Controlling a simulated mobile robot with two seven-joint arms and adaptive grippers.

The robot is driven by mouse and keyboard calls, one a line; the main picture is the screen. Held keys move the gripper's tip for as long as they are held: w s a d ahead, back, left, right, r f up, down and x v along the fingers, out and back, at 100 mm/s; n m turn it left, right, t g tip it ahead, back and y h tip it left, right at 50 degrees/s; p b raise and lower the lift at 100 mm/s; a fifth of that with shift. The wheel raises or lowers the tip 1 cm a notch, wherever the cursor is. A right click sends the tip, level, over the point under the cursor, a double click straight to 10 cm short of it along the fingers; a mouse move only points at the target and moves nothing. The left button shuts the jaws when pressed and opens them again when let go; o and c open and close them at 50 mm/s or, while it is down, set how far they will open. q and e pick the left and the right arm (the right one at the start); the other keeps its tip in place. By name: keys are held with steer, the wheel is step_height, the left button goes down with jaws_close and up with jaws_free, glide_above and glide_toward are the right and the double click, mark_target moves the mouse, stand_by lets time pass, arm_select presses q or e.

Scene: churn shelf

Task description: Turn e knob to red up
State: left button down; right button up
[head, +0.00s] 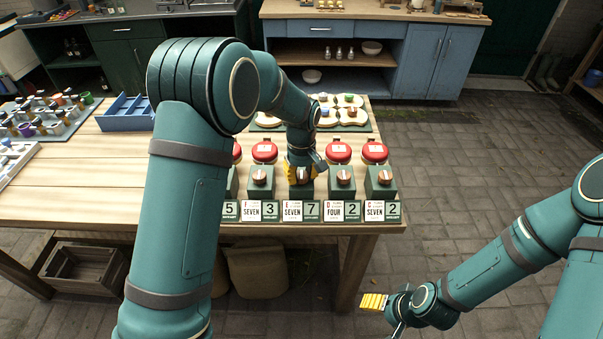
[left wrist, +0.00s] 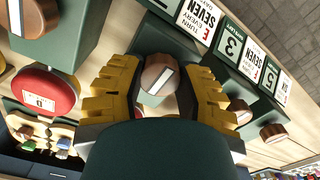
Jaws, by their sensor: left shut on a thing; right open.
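The e knob (left wrist: 160,74) is a round brown knob with a white bar across its face, on a dark green box. In the left wrist view it sits between the yellow fingers of my left gripper (left wrist: 155,92), which is shut on it. The bar looks slanted there. In the head view my left gripper (head: 302,176) covers most of the knob, above the card E SEVEN (head: 292,211) and the number 7 (head: 311,210). My arm hides the red dome behind this box. I see no red mark on the knob. My right gripper (head: 385,303) is open and empty, off the table.
Similar boxes with knobs stand close on both sides, such as the D box knob (head: 344,176) and the F box knob (head: 259,176). Red domes (head: 339,152) stand behind them. Pale pieces (head: 351,115) lie on a mat farther back.

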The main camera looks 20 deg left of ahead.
mark_target(302, 175)
stand_by(0.4)
arm_select(q)
steer(key=c, duration=0.5)
jaws_free()
step_height(302, 175, up, 12)
steer(key=shift+s, duration=0.1)
stand_by(0.3)
